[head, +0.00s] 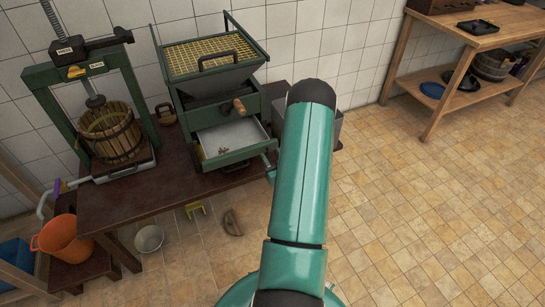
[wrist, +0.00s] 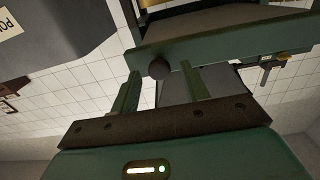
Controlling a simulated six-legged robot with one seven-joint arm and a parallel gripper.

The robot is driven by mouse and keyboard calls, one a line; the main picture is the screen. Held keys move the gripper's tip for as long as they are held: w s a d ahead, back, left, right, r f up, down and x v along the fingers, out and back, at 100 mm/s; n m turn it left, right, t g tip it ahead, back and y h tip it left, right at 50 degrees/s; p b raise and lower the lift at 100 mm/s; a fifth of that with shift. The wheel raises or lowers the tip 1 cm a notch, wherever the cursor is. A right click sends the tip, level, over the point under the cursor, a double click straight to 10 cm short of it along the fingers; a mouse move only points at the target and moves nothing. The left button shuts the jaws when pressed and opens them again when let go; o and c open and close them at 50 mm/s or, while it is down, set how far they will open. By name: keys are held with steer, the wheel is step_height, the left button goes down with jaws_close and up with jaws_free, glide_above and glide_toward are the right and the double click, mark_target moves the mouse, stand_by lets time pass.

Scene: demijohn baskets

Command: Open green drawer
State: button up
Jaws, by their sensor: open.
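The green drawer (head: 238,154) is in the green-framed machine on the dark table. It stands pulled out, with its pale inside and a few small brown bits showing. In the wrist view a dark round knob (wrist: 159,69) sits on a green board (wrist: 225,38), which looks like the drawer front. My gripper (wrist: 160,68) is open, with one finger to each side of the knob in the picture. I cannot tell whether the fingers touch it or stop short. In the head view my arm hides most of my gripper.
A wooden crank handle (head: 239,105) juts out above the drawer. A press with a slatted basket (head: 110,133) stands at left. An orange bucket (head: 65,238) and a metal bowl (head: 149,238) stand below. Tiled floor (head: 420,210) is clear at right, before a wooden shelf table (head: 455,75).

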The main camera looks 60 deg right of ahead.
steer(key=v, duration=1.3)
steer(key=shift+s+a, duration=0.15)
steer(key=shift+s, duration=0.15)
steer(key=shift+w, duration=0.1)
steer(key=w+r+n+g+y, duration=0.35)
steer(key=w+r, duration=0.65)
steer(key=w, duration=0.5)
steer(key=w+a+r+g, duration=0.2)
steer(key=w+a+r, duration=0.3)
steer(key=a+r, duration=0.5)
steer(key=s+a+r+n+g+y, duration=0.1)
steer(key=s+a+r, duration=0.1)
steer(key=a+r, duration=0.45)
steer(key=s+a+r+g+y, duration=0.1)
steer(key=s+a+r+y, duration=0.15)
steer(key=a, duration=0.65)
steer(key=s+a+r+n+g+y, duration=0.1)
steer(key=s+a+r, duration=0.3)
steer(key=s+a, duration=0.7)
steer(key=shift+s+a+r+n+g+y, duration=0.2)
steer(key=shift+a+r+n+g+y, duration=0.15)
steer(key=shift+a+g+y, duration=0.3)
